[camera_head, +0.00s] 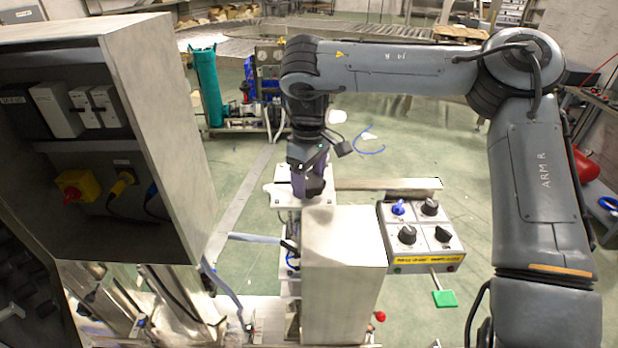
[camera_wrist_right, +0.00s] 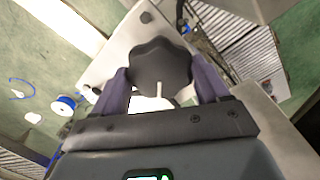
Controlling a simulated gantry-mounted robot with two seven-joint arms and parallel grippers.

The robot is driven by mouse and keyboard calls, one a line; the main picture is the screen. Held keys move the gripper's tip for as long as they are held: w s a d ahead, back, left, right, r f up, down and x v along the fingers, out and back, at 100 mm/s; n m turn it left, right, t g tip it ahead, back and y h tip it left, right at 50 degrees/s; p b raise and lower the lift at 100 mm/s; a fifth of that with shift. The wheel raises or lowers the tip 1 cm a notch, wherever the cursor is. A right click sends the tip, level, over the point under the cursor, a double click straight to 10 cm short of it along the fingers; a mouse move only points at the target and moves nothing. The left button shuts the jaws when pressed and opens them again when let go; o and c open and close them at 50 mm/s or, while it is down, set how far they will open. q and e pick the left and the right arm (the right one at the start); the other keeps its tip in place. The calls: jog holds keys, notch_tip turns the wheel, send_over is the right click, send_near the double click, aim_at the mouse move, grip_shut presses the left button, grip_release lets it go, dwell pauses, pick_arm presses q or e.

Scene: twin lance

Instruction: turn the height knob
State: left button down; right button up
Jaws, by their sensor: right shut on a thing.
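The height knob (camera_wrist_right: 160,66) is a dark lobed knob on a pale metal plate, seen from above in the right wrist view. A light pointer mark shows on its near side. My right gripper (camera_wrist_right: 163,88) has its two purple fingers on either side of the knob, shut on it. In the head view the right gripper (camera_head: 308,184) reaches straight down onto the dark knob (camera_head: 315,187) at the pale plate (camera_head: 283,190), behind a metal box. The gripper partly hides the knob there. My left gripper is not in view.
A metal box (camera_head: 345,255) stands just in front of the knob. A control panel (camera_head: 425,262) with several small knobs is to its right. A large open electrical cabinet (camera_head: 160,140) fills the left. Green floor lies open behind.

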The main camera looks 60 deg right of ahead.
aim_at(309, 180)
jog(key=o, duration=1.1)
jog(key=shift+c, duration=0.2)
jog(key=shift+r, duration=0.1)
notch_tip(309, 180, up, 11)
jog(key=p, duration=0.2)
jog(key=shift+f, duration=0.2)
